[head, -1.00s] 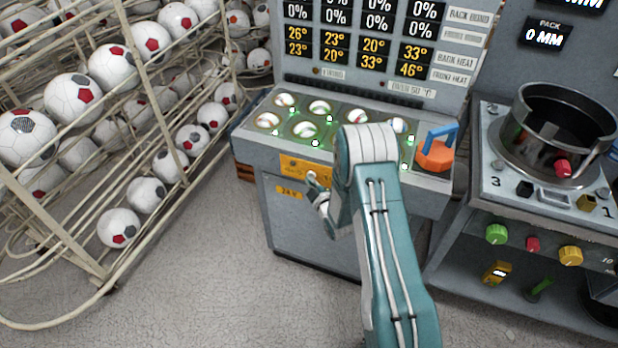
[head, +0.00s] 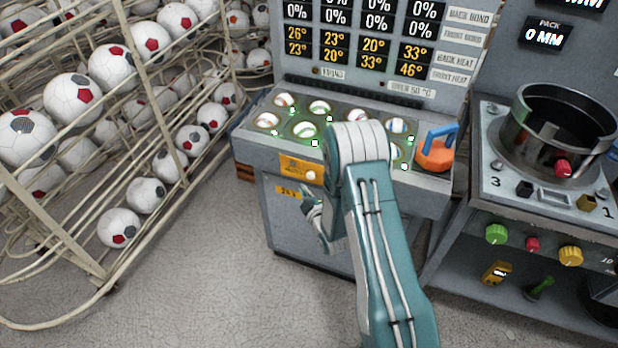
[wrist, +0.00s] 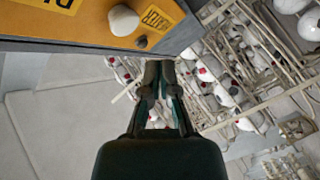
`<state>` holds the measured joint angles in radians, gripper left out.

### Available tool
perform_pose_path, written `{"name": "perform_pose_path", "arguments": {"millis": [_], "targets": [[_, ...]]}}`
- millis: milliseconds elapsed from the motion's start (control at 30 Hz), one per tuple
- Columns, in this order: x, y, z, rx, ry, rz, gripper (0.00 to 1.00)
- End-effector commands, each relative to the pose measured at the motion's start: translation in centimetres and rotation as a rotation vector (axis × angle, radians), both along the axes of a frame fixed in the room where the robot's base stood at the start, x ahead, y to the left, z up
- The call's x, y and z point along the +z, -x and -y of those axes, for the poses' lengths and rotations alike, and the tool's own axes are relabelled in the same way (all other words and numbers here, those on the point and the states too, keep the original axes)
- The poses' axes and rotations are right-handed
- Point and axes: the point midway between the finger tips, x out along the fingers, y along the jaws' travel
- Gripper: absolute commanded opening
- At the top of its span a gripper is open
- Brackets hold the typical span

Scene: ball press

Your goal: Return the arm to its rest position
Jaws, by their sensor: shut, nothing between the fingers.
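My arm (head: 375,215) rises from the bottom of the head view, folded in front of the grey press console (head: 262,172). My gripper hangs low at the console's front face, partly hidden by the arm; it also shows in the wrist view (wrist: 160,72). Its fingers are closed together with nothing between them. In the wrist view it is beside the console's yellow panel (wrist: 95,18) with a white knob (wrist: 124,20). The knob (head: 311,175) also shows just above the gripper in the head view. The gripper appears apart from the knob.
A wire rack (head: 95,262) of soccer balls stands at left. The console top holds several lit ball cups (head: 304,130) and an orange block with a blue handle (head: 436,152). A second machine with a dark round pot (head: 520,128) stands at right. Floor is open at lower left.

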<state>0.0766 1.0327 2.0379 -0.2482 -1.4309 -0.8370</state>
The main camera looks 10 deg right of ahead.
Motion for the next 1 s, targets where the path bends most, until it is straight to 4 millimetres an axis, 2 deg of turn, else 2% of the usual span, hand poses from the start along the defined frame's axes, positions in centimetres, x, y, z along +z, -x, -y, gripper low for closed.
{"name": "perform_pose_path", "arguments": {"millis": [233,733,867,1000], "targets": [[0.0,1.4,-1.1,0.001,0.000,0.001,0.00],[0.3,1.3,-1.0,-0.001,-0.002,-0.002,0.00],[2.4,0.6,-0.9,-0.012,-0.015,-0.038,0.00],[6.4,-0.2,-0.6,-0.041,-0.050,-0.124,0.00]]}}
